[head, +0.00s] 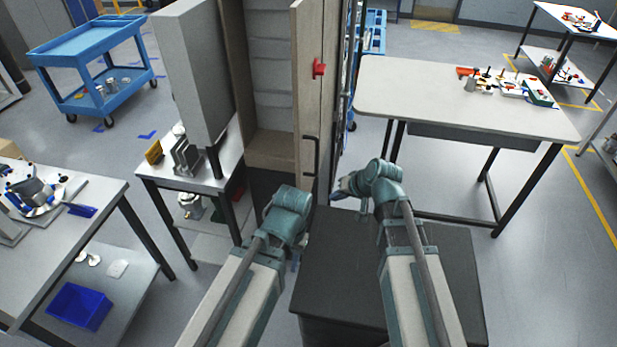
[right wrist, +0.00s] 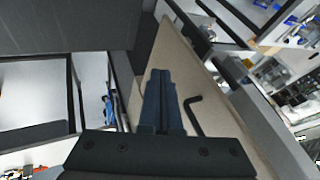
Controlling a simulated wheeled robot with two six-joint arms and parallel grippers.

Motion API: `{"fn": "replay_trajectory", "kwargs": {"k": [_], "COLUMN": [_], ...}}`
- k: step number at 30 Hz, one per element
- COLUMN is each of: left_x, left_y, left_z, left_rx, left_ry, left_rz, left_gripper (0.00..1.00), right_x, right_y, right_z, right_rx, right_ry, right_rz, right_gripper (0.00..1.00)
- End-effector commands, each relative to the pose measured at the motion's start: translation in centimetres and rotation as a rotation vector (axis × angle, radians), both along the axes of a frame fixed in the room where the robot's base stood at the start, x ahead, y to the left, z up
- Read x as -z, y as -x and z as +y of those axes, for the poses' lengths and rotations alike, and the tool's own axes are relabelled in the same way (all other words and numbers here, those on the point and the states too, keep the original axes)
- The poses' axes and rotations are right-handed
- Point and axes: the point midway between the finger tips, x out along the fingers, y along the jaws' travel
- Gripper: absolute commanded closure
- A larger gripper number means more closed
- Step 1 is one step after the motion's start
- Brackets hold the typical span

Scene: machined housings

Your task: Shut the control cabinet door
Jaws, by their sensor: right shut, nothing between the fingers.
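The control cabinet (head: 270,75) stands open ahead in the head view, with pale shelves inside. Its beige door (head: 308,95) is swung open on the right side and seen nearly edge-on. The door carries a red knob (head: 319,68) and a black bar handle (head: 312,155). My right gripper (head: 344,188) is to the right of the door's lower part. In the right wrist view its fingers (right wrist: 164,100) are shut and empty before the beige panel (right wrist: 195,75), beside a black handle (right wrist: 195,113); contact cannot be told. My left gripper (head: 267,210) is low before the cabinet, its fingers mostly hidden.
A tall grey box (head: 195,75) and a small table (head: 160,168) stand left of the cabinet. A work table (head: 430,95) with parts stands to the right. A blue cart (head: 85,45) is at the back left, and another table (head: 100,195) at the near left.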

Motion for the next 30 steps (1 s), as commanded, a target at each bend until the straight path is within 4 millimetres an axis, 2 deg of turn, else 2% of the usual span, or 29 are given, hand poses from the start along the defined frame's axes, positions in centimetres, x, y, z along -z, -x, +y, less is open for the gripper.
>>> {"fn": "replay_trajectory", "kwargs": {"k": [5, 10, 27, 29, 30], "left_x": [-0.4, 0.4, 8.0, 8.5, 7.8], "left_y": [0.0, 0.0, 0.0, 0.0, 0.0], "left_z": [0.0, 0.0, 0.0, 0.0, 0.0], "left_rx": [0.000, 0.000, 0.013, 0.015, 0.015], "left_ry": [0.000, 0.000, -0.002, -0.002, -0.002], "left_rz": [0.000, 0.000, 0.000, 0.000, 0.000], "left_gripper": [0.63, 0.63, 0.63, 0.63, 0.63], "right_x": [-0.7, 0.1, 7.7, 8.3, 7.5], "right_y": [-0.7, -1.0, -5.1, -5.5, -5.5], "right_z": [-0.3, -0.1, 3.5, 3.8, 4.7], "right_rx": [0.018, 0.017, 0.015, 0.015, 0.012], "right_ry": [-0.019, -0.018, -0.016, -0.016, -0.016], "right_rz": [-0.017, -0.017, -0.016, -0.016, -0.016], "right_gripper": [1.00, 1.00, 1.00, 1.00, 1.00]}}
